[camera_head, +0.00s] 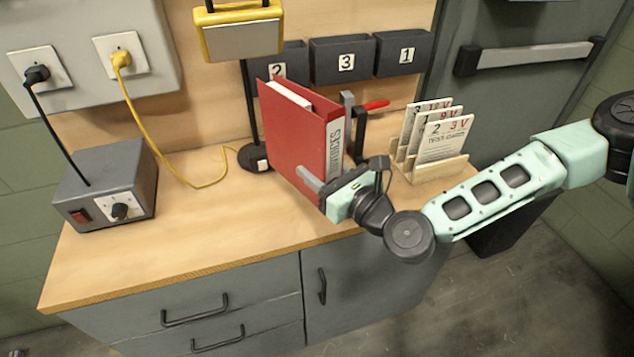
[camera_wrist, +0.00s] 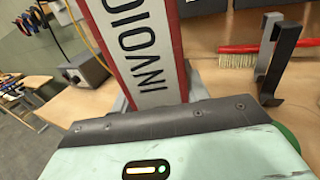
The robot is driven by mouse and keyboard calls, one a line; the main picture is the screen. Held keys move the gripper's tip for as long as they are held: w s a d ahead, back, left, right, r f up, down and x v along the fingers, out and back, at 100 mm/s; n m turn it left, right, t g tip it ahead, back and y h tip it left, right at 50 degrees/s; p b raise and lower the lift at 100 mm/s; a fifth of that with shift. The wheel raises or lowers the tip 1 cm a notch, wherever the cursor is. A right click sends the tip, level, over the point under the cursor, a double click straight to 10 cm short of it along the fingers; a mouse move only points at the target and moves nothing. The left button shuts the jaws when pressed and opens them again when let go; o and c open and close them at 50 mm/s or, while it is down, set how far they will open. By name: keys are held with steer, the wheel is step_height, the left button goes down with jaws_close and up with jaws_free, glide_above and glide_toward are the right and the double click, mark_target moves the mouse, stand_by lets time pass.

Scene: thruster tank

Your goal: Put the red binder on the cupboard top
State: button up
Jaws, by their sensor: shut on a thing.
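The red binder (camera_head: 292,135) stands upright over the cupboard top, its white lettered spine label turned toward my arm. My gripper (camera_head: 328,178) is shut on the binder low on its spine side. In the wrist view the binder's spine (camera_wrist: 145,50) rises between the fingers, with large dark letters on the label. The wooden cupboard top (camera_head: 215,215) lies below and behind the binder. The binder's lower edge is near the front edge of the top; I cannot tell whether it touches the wood.
A grey power box (camera_head: 105,185) stands at the left, with a yellow cable (camera_head: 160,155) across the top. A card rack (camera_head: 435,168) is at the right. A dark clamp-like stand (camera_head: 353,125) and a red-handled brush (camera_wrist: 240,55) are behind the binder. The front left-middle is clear.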

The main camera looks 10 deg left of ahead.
steer(key=shift+w+a+r, duration=0.2)
steer(key=shift+w+a, duration=0.35)
steer(key=shift+w, duration=0.3)
step_height(320, 180, down, 3)
steer(key=shift+s+r+p, duration=0.15)
steer(key=shift+p, duration=0.25)
step_height(320, 180, down, 4)
steer(key=shift+r+p, duration=0.25)
steer(key=shift+p, duration=0.3)
steer(key=shift+w+f+p, duration=0.2)
steer(key=shift+f+p, duration=0.1)
steer(key=shift+f, duration=0.3)
steer(key=o, duration=1.3)
